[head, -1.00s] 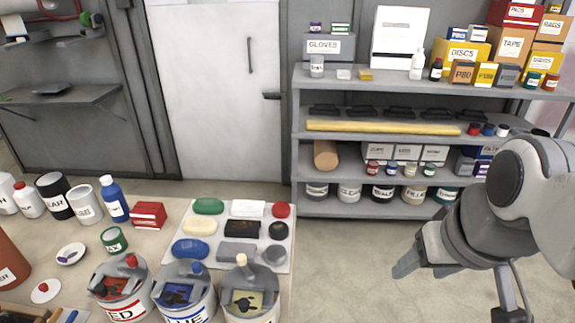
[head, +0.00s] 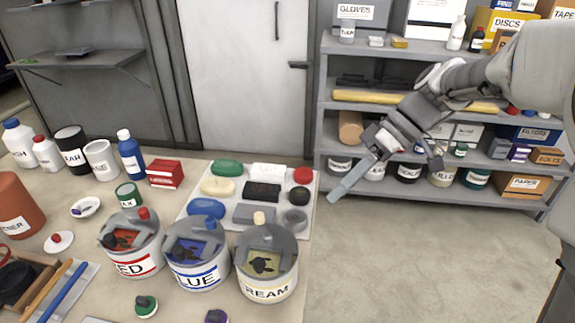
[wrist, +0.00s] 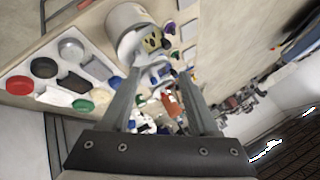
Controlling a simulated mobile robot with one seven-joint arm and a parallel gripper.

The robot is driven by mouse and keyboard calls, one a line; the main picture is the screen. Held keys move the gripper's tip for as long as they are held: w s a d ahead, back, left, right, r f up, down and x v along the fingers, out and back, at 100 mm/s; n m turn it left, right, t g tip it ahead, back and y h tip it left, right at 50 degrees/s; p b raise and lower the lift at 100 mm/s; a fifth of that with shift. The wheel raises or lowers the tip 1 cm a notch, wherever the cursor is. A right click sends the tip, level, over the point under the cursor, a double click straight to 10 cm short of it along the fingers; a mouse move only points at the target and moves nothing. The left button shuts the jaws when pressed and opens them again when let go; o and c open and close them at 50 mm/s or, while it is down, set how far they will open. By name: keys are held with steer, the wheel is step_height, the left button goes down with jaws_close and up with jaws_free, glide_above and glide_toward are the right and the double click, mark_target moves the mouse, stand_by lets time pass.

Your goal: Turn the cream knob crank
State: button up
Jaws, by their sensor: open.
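The cream pot (head: 266,285), labelled "REAM" as far as it shows, stands at the right front of the table in the head view. Its grey lid has an opening with yellow inside, and the cream knob (head: 259,218) stands up at its back rim. In the wrist view the pot (wrist: 125,18) shows at the top, beyond my finger tips; I cannot clearly make out the knob there. My gripper (head: 343,190) is open and empty, to the right of the pot and past the table's right edge, apart from it. Both fingers show spread in the wrist view (wrist: 158,75).
A red pot (head: 135,262) and a blue pot (head: 196,272) stand left of the cream one. Behind them a white board (head: 240,178) holds soaps, boxes and discs. Grey shelves (head: 335,150) stand at the back right. The floor right of the table is clear.

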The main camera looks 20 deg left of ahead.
steer(key=w+a+f+n+g+y+b, duration=0.3)
steer(key=w+a+f+n, duration=0.2)
steer(key=w+f, duration=0.15)
steer(key=n+g+y+b, duration=0.3)
steer(key=n+y+b, duration=0.1)
steer(key=n+y, duration=0.15)
glide_toward(263, 227)
steer(key=w+d+r, duration=0.2)
steer(key=w+r, duration=0.1)
steer(key=w, duration=0.1)
steer(key=shift+n+h, duration=0.35)
steer(key=b+x, duration=0.1)
steer(key=x, duration=1.6)
steer(key=shift+s+f, duration=0.1)
steer(key=shift+s, duration=0.25)
steer(key=shift+c, duration=0.3)
jaws_close()
